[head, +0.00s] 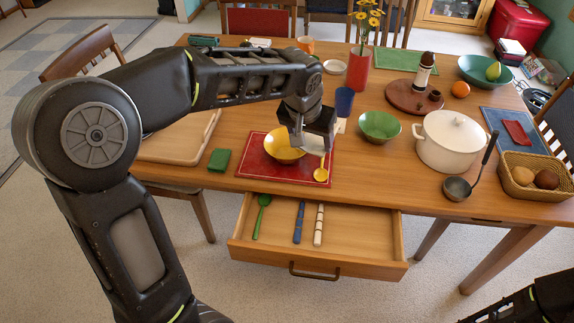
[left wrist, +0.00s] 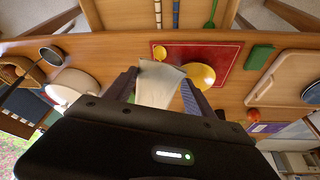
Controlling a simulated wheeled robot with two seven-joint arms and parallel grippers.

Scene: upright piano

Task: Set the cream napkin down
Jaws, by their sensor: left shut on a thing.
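My left gripper (head: 318,141) hangs over the right part of the red placemat (head: 262,172) and is shut on the cream napkin (head: 314,146). In the left wrist view the napkin (left wrist: 158,84) shows as a pale folded strip between the two fingers (left wrist: 158,95). It appears held above the table, beside the yellow bowl (head: 280,149).
The open drawer (head: 352,232) below holds a green spoon (head: 261,214) and two long utensils. A blue cup (head: 344,102), green bowl (head: 380,126) and white pot (head: 450,142) stand to the right. A green folded cloth (head: 219,160) and wooden tray (head: 172,150) lie left.

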